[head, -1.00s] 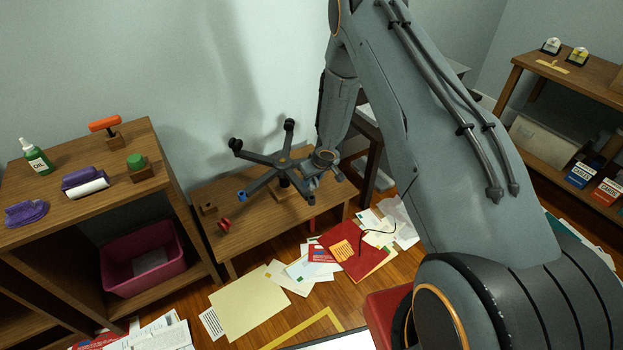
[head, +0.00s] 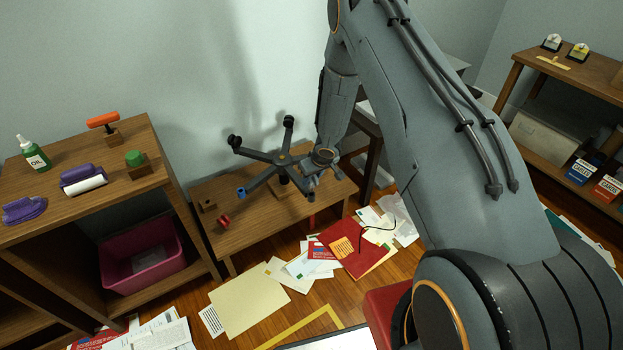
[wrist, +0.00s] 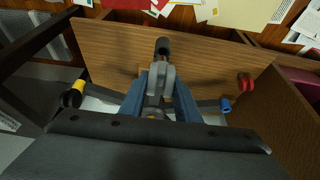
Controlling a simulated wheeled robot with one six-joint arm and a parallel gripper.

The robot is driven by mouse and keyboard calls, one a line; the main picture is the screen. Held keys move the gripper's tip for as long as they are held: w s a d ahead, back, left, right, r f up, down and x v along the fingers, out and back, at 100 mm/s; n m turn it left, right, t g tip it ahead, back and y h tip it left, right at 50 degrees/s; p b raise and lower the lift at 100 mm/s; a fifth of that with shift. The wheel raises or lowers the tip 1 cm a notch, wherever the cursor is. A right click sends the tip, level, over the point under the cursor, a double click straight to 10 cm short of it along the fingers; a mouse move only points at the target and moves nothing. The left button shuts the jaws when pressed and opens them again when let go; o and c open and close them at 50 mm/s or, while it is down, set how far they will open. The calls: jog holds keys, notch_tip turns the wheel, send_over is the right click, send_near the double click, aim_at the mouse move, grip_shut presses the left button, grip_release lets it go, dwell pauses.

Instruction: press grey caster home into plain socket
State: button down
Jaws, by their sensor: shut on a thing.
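The dark five-legged chair base (head: 265,157) lies upside down on the low wooden table (head: 330,199), legs spread. Black wheels show on its left and rear legs. One leg end has a blue collar (head: 242,192), also seen in the wrist view (wrist: 225,104). My gripper (wrist: 158,82) is over the base, its fingers closed on a grey piece (wrist: 157,76) that looks like the grey caster. A dark round end (wrist: 162,46) shows just beyond it. Whether the caster is seated in the plain socket is hidden by my fingers. A red caster (head: 223,222) lies on the table.
A shelf at left holds an oil bottle (head: 35,155), purple items and a pink bin (head: 145,262) below. Papers (head: 247,300) litter the floor in front. A dark desk stands behind my arm. The table's front left is mostly clear.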

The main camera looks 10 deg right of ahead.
dwell(0.4)
jog(key=shift+f+b, duration=0.35)
jog(key=shift+f, duration=0.05)
jog(key=shift+f+b, duration=0.85)
jog(key=shift+f, duration=0.5)
jog(key=shift+f, duration=0.4)
jog(key=c, duration=1.3)
grip_release()
jog(key=shift+o, duration=0.2)
jog(key=shift+r, duration=0.15)
